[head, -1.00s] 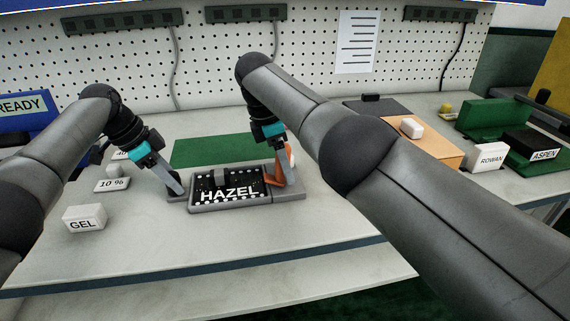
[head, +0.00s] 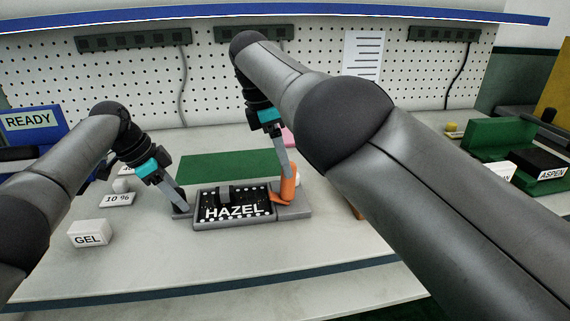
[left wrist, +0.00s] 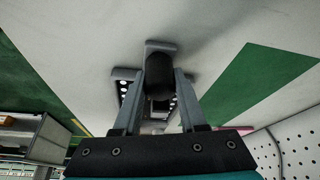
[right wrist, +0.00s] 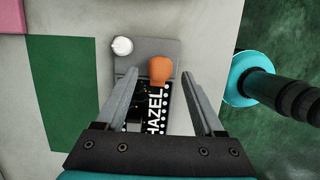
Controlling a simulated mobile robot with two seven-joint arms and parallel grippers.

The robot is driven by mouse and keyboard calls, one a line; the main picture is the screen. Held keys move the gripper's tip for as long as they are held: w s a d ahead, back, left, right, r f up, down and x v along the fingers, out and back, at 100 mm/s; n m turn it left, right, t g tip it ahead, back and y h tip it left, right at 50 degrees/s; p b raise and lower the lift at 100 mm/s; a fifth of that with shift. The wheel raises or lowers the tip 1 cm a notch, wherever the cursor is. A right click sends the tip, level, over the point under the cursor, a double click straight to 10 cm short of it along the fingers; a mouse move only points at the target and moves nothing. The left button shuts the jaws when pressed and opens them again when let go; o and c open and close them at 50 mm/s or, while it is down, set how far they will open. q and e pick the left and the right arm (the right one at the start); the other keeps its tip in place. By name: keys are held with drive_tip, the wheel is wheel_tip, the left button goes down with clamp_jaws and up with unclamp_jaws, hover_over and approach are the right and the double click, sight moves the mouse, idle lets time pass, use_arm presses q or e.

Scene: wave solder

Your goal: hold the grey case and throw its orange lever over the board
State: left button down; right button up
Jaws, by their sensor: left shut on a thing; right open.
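The grey case (head: 295,213) lies on the bench and holds a black board (head: 236,202) marked HAZEL. The orange lever (head: 289,188) stands up at the case's right end, beside the board; its rounded end (right wrist: 160,70) shows in the right wrist view. My left gripper (head: 181,207) is shut on a black knob (left wrist: 159,75) at the case's left end. My right gripper (head: 286,173) is open just above the lever, which appears between its fingertips in the right wrist view. Whether the fingers touch the lever I cannot tell.
A green mat (head: 232,167) lies behind the case. A GEL block (head: 90,233) and a 10 % block (head: 117,199) stand at left. A white round piece (right wrist: 122,46) is at the case's lever end. My right arm hides much of the bench at right.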

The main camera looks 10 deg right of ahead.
drive_tip(key=shift+s+a+r, duration=0.1)
drive_tip(key=shift+r, duration=0.15)
